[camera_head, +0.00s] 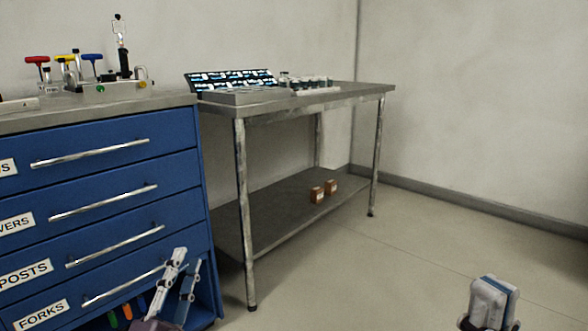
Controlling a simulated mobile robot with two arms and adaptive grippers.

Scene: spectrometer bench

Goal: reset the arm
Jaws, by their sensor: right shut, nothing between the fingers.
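My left gripper (188,258) is at the bottom left, in front of the lower drawers of the blue cabinet (205,190). Its two pale fingers point up with a gap between them, and nothing shows in it. My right gripper (493,284) is at the bottom right above bare floor. Its fingers are together and hold nothing. Most of both arms lies outside the picture.
Colored-handled tools (92,66) and an optical post (122,50) stand on the cabinet. A metal table (350,97) beside it carries a lit panel (230,79) and small parts. Two brown boxes (317,194) sit on its lower shelf. Floor at right is clear.

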